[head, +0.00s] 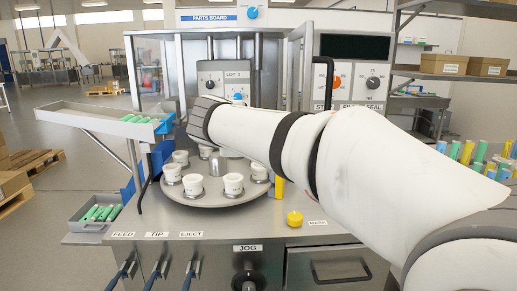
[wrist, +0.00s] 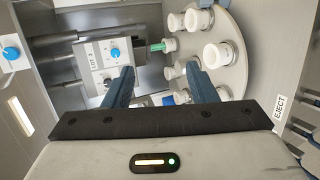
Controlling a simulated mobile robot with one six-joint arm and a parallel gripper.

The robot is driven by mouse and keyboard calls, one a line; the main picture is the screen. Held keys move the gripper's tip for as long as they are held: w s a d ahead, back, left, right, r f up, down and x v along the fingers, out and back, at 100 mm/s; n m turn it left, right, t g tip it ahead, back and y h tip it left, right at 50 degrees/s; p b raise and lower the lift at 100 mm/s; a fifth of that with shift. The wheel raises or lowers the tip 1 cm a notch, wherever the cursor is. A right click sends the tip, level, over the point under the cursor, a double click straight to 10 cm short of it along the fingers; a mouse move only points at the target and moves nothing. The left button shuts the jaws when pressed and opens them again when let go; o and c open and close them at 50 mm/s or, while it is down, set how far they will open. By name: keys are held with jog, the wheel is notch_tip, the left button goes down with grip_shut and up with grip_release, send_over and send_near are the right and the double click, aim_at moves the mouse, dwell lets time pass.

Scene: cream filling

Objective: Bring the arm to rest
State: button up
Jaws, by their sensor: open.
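My arm reaches in from the right of the head view, across the machine, and its white wrist end hangs over the back of the round turntable (head: 228,203). My gripper's fingers are hidden in the head view. In the wrist view my gripper (wrist: 160,82) shows two blue-grey fingers spread well apart, with nothing held between them. Beyond the fingers are the grey LOT panel (wrist: 103,56) with a blue knob and the turntable (wrist: 235,72) with white cups. A green tube (wrist: 158,47) points toward a cup past the fingertips; I cannot tell its distance.
White cups (head: 233,183) stand around the turntable. A yellow button (head: 295,218) and levers (head: 156,272) are at the front. A feed chute (head: 95,117) and a grey bin (head: 95,209) of green tubes stand left. Coloured tubes (head: 467,152) stand right.

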jog(key=s+d+f+m+g+p, duration=0.35)
jog(key=s+d, duration=0.25)
jog(key=d, duration=0.2)
jog(key=s+d+f+m+g+p, duration=0.3)
jog(key=s+d+f+m, duration=0.2)
jog(key=s+d, duration=0.3)
jog(key=s+d+f+m+g+y+p, duration=0.1)
jog(key=s+f+m+g+p, duration=0.1)
jog(key=s+f+m, duration=0.2)
jog(key=s+d+f+m+g+y+p, duration=0.1)
jog(key=s+f+m, duration=0.3)
jog(key=s, duration=0.6)
jog(key=shift+s+d+g+p, duration=0.35)
jog(key=shift+d+g+p, duration=0.15)
jog(key=shift+g, duration=0.15)
